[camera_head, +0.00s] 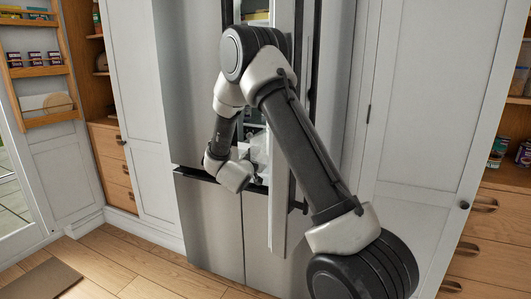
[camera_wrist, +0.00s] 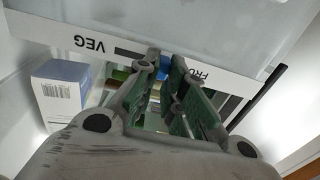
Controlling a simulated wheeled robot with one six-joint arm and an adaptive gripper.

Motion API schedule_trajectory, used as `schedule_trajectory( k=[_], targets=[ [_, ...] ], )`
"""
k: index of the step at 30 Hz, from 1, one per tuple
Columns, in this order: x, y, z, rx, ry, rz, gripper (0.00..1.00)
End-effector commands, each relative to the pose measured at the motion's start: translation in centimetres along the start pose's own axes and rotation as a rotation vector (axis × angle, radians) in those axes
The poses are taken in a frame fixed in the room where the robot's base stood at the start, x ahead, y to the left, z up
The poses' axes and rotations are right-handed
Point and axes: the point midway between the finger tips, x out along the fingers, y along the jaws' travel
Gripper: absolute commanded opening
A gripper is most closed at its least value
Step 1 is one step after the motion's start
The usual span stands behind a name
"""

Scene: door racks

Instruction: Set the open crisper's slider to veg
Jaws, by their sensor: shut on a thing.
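The open crisper (camera_wrist: 215,25) fills the top of the wrist view. Its pale front strip carries the word VEG on the left and a partly hidden word starting FRU on the right. A dark slot (camera_wrist: 129,50) runs between the words. The blue slider (camera_wrist: 165,70) sits in the slot, nearer FRU than VEG, with bare slot on its VEG side. My gripper (camera_wrist: 165,64) has its fingertips on both sides of the slider and is shut on it. The fingers hide the slot's right part. In the head view my arm largely covers the crisper.
The steel fridge (camera_head: 205,225) stands open, with a door (camera_head: 282,205) edge-on close to my arm. In the wrist view a blue and white carton (camera_wrist: 62,92) stands below the crisper's front, left of my gripper. Wooden floor lies clear in front of the fridge.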

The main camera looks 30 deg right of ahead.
Motion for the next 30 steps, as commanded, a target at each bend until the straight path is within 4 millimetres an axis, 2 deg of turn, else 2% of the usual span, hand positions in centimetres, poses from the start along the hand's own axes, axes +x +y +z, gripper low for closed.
schedule_trajectory(
  k=[6,9,18,19,22,30],
  targets=[
    [0.0,3.9,0.0,-0.003,0.0,0.003,0.0],
    [0.0,4.9,0.0,-0.002,0.0,0.003,0.0],
    [0.0,5.2,0.0,-0.001,0.0,0.006,0.0],
    [0.0,5.3,0.0,-0.001,0.0,0.006,0.15],
    [0.0,5.2,0.0,-0.001,0.0,0.006,0.33],
    [0.0,5.1,0.0,-0.001,0.0,0.003,0.34]
  ],
)
